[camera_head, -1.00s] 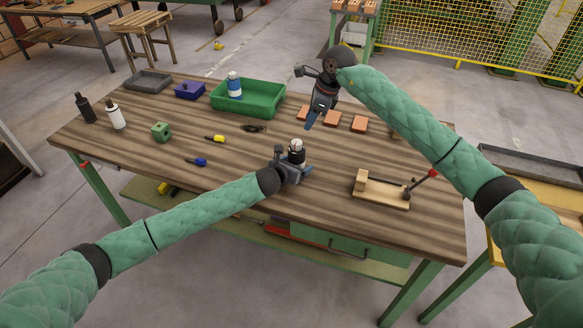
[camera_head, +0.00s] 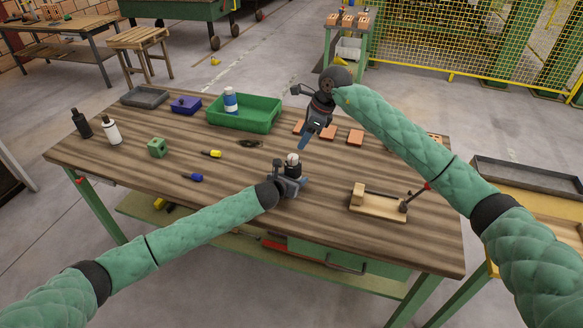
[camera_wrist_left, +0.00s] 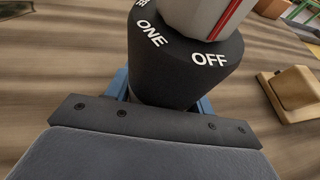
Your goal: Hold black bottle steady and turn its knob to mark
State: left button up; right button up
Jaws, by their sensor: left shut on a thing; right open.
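The black bottle (camera_head: 293,171) stands at the middle front of the table, with a pale grey knob (camera_head: 292,158) on top. My left gripper (camera_head: 291,186) is shut around its body. The left wrist view shows its black body (camera_wrist_left: 180,75) close up, with white "ONE" and "OFF" lettering on the shoulder. The knob (camera_wrist_left: 195,15) has a red line whose lower end is near "OFF"; its top is cut off. My right gripper (camera_head: 307,136) is open and empty, above and behind the bottle, fingers pointing down, apart from the knob.
A wooden fixture with a red-tipped lever (camera_head: 378,205) is right of the bottle. A green tray (camera_head: 262,115) holding a white-and-blue bottle, with orange blocks (camera_head: 355,137), lies behind. Two screwdrivers, a green cube (camera_head: 157,148) and dark and white bottles are left. Table between is clear.

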aim_at(289, 156)
jog(key=s+a+f+y, duration=0.1)
jog(key=f+y, duration=0.1)
jog(key=s+a+f+t+y, duration=0.1)
jog(key=f+y, duration=0.1)
jog(key=y, duration=0.1)
jog(key=s+a+f+y, duration=0.1)
jog(key=y, duration=0.1)
jog(key=shift+s+f+y, duration=0.3)
jog(key=shift+f+y, duration=0.1)
jog(key=shift+s+d+f+m+t+y, duration=0.15)
jog(key=shift+d+f+m+t+y, duration=0.4)
jog(key=shift+t+y, duration=0.3)
jog(key=d+f+m+t, duration=0.3)
jog(key=d+m+t, duration=0.1)
jog(key=d+t, duration=0.3)
jog(key=shift+g+y, duration=0.25)
jog(key=shift+y, duration=0.2)
jog(key=x, duration=1.1)
jog(key=shift+a+f, duration=0.2)
jog(key=shift+a, duration=0.25)
jog(key=c, duration=1)
